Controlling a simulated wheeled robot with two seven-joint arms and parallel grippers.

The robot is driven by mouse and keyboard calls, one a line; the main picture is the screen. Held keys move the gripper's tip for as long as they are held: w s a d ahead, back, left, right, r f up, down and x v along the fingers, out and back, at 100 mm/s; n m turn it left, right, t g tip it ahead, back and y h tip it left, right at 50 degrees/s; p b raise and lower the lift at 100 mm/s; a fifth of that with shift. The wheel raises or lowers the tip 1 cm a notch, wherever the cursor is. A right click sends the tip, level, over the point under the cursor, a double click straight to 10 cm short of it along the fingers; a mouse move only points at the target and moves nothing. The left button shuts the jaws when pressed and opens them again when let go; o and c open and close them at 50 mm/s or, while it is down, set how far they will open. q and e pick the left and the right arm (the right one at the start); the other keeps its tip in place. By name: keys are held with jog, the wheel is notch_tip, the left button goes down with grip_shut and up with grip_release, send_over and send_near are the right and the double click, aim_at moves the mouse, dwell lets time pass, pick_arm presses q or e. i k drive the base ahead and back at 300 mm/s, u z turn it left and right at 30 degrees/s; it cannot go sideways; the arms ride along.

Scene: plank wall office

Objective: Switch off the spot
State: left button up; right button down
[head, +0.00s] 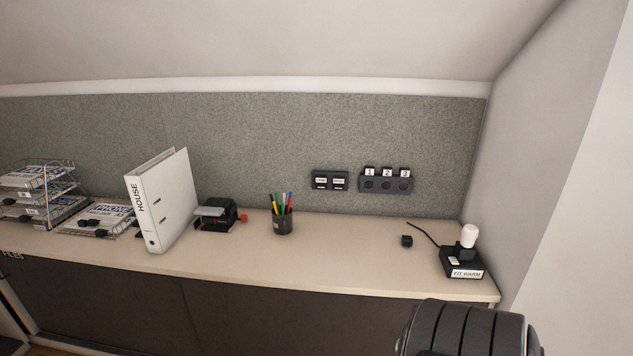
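A dark wall plate with two switches (329,187) is mounted on the grey felt panel above the desk. Each switch has a small white label above it, too small to read surely, so I cannot tell which one is for the spot. Their on or off position is also unclear. No spot light is clearly identifiable. Neither gripper shows; only a dark rounded part, probably of my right arm, rises at the bottom right, in front of the desk edge.
A socket strip (386,186) numbered 1 to 3 is right of the switches. On the desk (340,254) stand a white binder (168,205), a hole punch (215,215), a pen cup (283,222), a small black plug (406,241) and a black box (461,267) with a white bulb (468,236).

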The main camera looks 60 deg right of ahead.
aim_at(338, 182)
jog(key=z, duration=0.3)
jog(key=i, duration=0.85)
jog(key=z, duration=0.75)
jog(key=i, duration=0.4)
jog(key=z, duration=0.35)
